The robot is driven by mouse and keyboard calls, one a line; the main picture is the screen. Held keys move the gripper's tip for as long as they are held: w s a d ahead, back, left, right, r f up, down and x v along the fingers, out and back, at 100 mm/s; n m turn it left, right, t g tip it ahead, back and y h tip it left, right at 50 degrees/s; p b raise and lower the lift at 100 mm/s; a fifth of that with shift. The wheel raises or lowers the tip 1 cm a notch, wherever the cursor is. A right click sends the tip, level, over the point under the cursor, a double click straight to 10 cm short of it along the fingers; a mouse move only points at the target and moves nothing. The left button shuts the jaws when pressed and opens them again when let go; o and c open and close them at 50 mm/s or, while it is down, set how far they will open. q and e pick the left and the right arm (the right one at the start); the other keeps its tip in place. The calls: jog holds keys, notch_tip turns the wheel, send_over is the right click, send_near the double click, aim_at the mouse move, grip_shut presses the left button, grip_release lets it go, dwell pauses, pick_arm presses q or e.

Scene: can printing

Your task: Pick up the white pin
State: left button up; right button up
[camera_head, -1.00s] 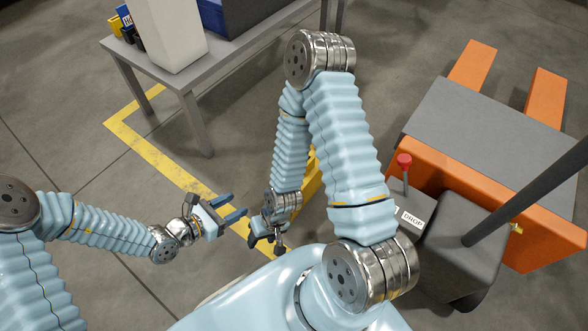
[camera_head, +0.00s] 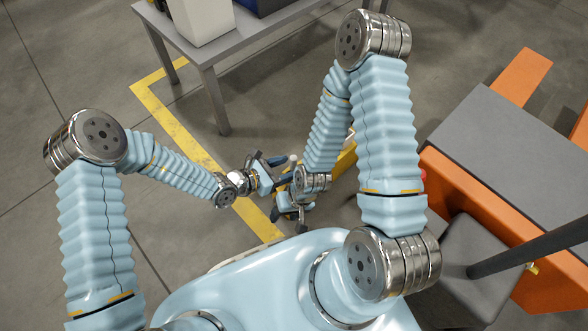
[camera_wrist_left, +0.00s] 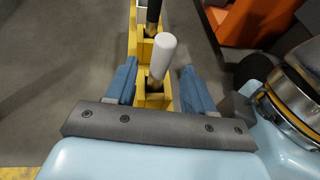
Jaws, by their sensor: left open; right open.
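The white pin (camera_wrist_left: 163,55) stands in a yellow holder (camera_wrist_left: 168,100) in the left wrist view, leaning slightly. My left gripper (camera_wrist_left: 158,75) is open, with one blue finger on each side of the pin and gaps between. In the head view, my left gripper (camera_head: 274,165) is near the holder (camera_head: 346,160), which is mostly hidden by my right arm. A small pale tip (camera_head: 293,158) by the left fingers looks like the pin. My right gripper (camera_head: 292,209) is open and empty, just below the left one.
A black pin (camera_wrist_left: 153,12) stands farther along the holder. A grey table (camera_head: 205,62) with a white box (camera_head: 200,18) is at the top. An orange and grey cart (camera_head: 500,140) is at the right. Open floor lies at the left.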

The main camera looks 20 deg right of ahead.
pick_arm(q)
jog(key=x, duration=0.5)
jog(key=shift+w+d+b, duration=0.1)
jog(key=shift+d+b, duration=0.05)
jog(key=shift+b, duration=0.25)
jog(key=shift+r, duration=0.1)
grip_shut()
